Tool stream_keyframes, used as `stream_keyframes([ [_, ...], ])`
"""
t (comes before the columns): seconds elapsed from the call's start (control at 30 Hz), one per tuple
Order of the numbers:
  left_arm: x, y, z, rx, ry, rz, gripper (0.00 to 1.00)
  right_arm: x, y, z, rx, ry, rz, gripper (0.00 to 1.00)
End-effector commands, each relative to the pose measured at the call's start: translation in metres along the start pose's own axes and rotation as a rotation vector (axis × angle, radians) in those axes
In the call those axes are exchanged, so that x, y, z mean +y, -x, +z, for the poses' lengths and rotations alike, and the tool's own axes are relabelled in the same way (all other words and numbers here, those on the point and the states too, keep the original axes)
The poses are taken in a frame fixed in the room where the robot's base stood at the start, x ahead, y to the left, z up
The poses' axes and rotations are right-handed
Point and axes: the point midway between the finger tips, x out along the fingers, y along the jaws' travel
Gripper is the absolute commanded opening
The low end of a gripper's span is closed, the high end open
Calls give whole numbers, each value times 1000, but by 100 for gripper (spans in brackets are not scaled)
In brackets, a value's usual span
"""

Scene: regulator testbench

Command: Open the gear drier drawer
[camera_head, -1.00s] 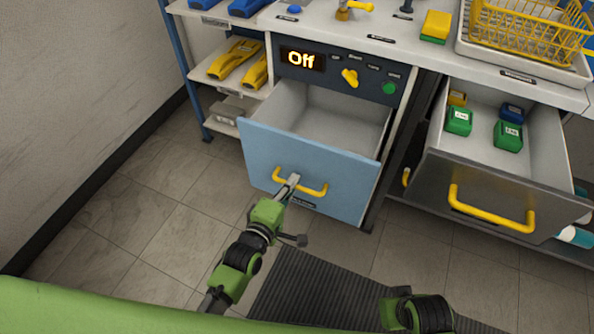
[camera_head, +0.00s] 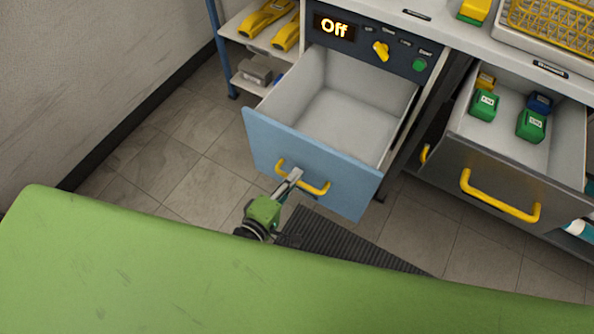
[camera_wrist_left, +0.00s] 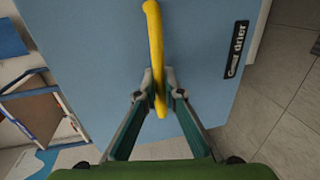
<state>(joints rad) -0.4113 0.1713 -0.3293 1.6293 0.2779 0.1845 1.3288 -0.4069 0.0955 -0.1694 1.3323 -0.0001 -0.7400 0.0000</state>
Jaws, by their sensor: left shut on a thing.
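The gear drier drawer is the light blue drawer (camera_head: 345,183), pulled well out below the panel reading "Off"; its grey inside is empty. Its front, with a dark "drier" label (camera_wrist_left: 236,50), fills much of the left wrist view. My left gripper (camera_head: 293,176) is shut on the drawer's yellow handle (camera_head: 315,188). In the left wrist view its two fingers (camera_wrist_left: 159,92) close around the yellow bar (camera_wrist_left: 155,40) from both sides. My right gripper is not in view.
A dark-fronted drawer (camera_head: 495,180) with a yellow handle stands open on the right, holding green, blue and yellow blocks. A control panel (camera_head: 370,45) sits above the blue drawer. Shelves (camera_head: 245,25) stand at the left. A dark ribbed mat (camera_head: 335,240) lies on the tiled floor.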

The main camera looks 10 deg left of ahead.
Motion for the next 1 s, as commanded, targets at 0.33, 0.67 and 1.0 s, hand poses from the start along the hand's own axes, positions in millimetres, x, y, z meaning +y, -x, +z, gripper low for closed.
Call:
stream_keyframes([
  [0.33, -1, 2, -2, 2, -1, -1, 0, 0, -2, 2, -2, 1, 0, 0],
  [0.67, -1, 2, -1, 1, -1, -1, 25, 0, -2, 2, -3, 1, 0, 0],
  [1.0, -2, 20, 0, 0, -2, -2, 25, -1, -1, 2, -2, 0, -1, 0],
])
